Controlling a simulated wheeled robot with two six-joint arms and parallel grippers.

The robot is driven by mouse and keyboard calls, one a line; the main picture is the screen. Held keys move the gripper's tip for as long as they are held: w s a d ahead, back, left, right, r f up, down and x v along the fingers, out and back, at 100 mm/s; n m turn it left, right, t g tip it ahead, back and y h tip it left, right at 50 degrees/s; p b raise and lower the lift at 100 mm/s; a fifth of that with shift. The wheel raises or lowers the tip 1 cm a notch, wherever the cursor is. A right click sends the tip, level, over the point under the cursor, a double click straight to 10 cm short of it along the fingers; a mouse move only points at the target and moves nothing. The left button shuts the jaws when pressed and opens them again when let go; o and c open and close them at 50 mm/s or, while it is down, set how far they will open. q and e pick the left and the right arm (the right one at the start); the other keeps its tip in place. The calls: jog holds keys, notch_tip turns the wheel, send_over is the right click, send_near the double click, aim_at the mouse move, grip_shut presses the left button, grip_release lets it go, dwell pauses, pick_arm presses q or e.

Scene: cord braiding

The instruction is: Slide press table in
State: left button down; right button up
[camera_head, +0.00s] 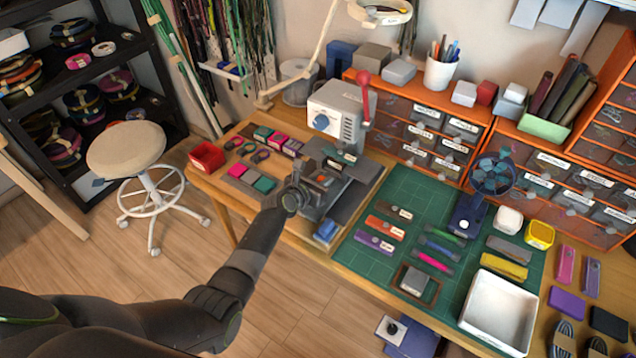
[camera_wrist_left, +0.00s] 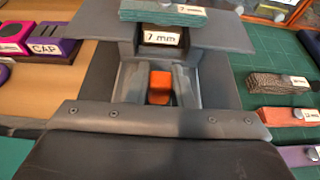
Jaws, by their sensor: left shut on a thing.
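The press (camera_head: 338,112) is a light grey machine with a blue knob and a red lever, on the wooden bench. Its dark grey press table (camera_head: 335,200) lies low at its front; a "7 mm" label shows in the left wrist view (camera_wrist_left: 162,37). A teal cord piece (camera_wrist_left: 165,12) with a tag lies across the dark plate beyond the label. My left gripper (camera_head: 308,182) is at the front of the press table. In the left wrist view its fingers (camera_wrist_left: 159,85) are either side of a small orange block (camera_wrist_left: 159,80), shut on it. My right gripper is not in view.
A red bin (camera_head: 206,156) and coloured blocks (camera_head: 252,178) lie left of the press. A green mat (camera_head: 400,235) with cord pieces, a small fan (camera_head: 491,178) and a white tray (camera_head: 498,312) are to the right.

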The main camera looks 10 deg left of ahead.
pick_arm(q)
jog(key=c, duration=1.3)
grip_release()
jog(key=shift+w, duration=0.1)
jog(key=shift+p+v, duration=0.45)
jog(key=shift+v, duration=0.35)
jog(key=shift+p+v, duration=1.45)
jog(key=shift+v, duration=6.45)
jog(key=shift+r, duration=0.1)
